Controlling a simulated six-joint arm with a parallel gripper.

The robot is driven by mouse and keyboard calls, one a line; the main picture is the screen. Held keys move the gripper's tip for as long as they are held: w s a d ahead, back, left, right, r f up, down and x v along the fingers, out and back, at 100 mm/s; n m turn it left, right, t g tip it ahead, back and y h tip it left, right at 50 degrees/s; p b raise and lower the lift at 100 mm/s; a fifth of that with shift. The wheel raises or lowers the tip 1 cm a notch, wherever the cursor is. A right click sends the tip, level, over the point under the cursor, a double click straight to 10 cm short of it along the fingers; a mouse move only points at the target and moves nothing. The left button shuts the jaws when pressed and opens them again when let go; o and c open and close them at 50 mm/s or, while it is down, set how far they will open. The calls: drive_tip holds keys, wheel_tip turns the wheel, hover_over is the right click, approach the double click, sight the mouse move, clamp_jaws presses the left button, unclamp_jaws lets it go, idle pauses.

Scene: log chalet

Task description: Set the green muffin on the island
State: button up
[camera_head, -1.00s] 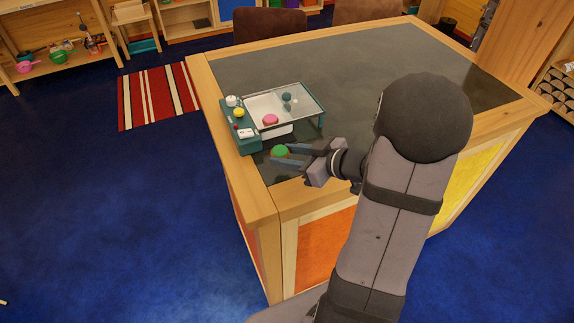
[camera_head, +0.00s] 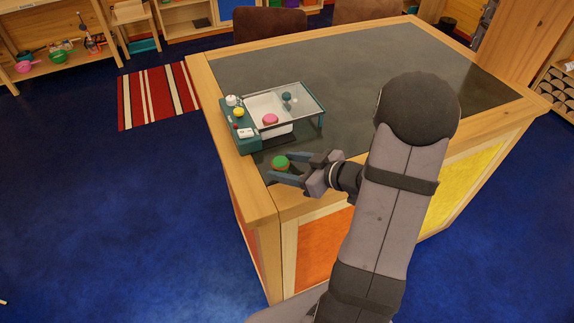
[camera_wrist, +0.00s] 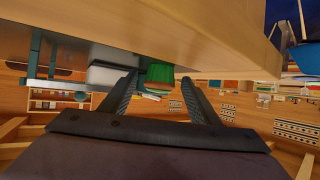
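The green muffin (camera_head: 280,162) is near the front left corner of the island (camera_head: 390,75) and appears to rest on its dark top. In the wrist view the muffin (camera_wrist: 160,72) sits between my fingertips, with a gap visible on each side. My gripper (camera_head: 281,169) is open around the muffin, low over the island top, with its fingers pointing left. In the wrist view my gripper's two fingers (camera_wrist: 160,77) are spread apart. The muffin's underside is hard to see.
A teal-framed stand with a clear top (camera_head: 313,99) is on the island just behind the muffin. A pink item (camera_head: 270,119), a yellow item (camera_head: 239,112) and small white things are on or in it. The island's right and back areas are clear.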

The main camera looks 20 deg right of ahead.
drive_tip(key=shift+r, duration=0.1)
drive_tip(key=shift+r, duration=0.15)
drive_tip(key=b+v, duration=0.1)
drive_tip(key=v, duration=1.1)
idle(0.4)
